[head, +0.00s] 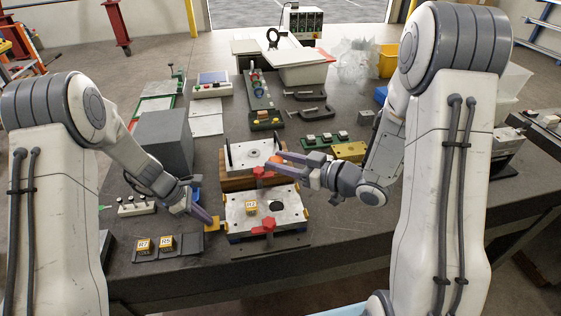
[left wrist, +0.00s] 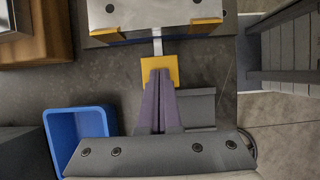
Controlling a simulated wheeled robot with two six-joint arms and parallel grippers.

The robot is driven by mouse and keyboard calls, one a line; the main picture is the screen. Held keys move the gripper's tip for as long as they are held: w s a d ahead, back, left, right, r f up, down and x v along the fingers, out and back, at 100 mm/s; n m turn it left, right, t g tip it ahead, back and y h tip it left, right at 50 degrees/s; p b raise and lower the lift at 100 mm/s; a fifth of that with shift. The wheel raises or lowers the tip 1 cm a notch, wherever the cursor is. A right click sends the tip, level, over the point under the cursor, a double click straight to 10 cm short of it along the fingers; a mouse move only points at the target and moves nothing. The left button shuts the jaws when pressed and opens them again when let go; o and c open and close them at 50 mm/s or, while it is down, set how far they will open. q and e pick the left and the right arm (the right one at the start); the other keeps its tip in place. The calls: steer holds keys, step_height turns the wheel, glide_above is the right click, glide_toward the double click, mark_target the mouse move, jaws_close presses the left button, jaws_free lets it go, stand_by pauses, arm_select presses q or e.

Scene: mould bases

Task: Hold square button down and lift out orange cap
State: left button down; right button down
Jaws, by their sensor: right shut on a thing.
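The yellow square button (head: 212,227) sticks out from the left side of the front mould base (head: 290,205). My left gripper (head: 214,220) is shut and empty, with its tips at the button; in the left wrist view the tips (left wrist: 160,74) overlap the yellow square button (left wrist: 147,66). The tips seem to touch it, but I cannot tell if it is pressed in. My right gripper (head: 277,161) is shut on the orange cap (head: 274,160), mostly hidden between its fingers, near the right of the rear mould base (head: 241,152). A dark round hole (head: 277,209) shows in the front plate.
A yellow marked block (head: 250,207) sits on the front plate, with a red clamp (head: 268,225) at its front edge. Similar blocks lie on a dark tray (head: 185,245) at front left. A blue bin (left wrist: 78,108) stands left of my left gripper. A grey box (head: 163,140) stands behind.

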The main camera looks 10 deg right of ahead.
mark_target(281, 162)
steer(key=shift+r+p, duration=4)
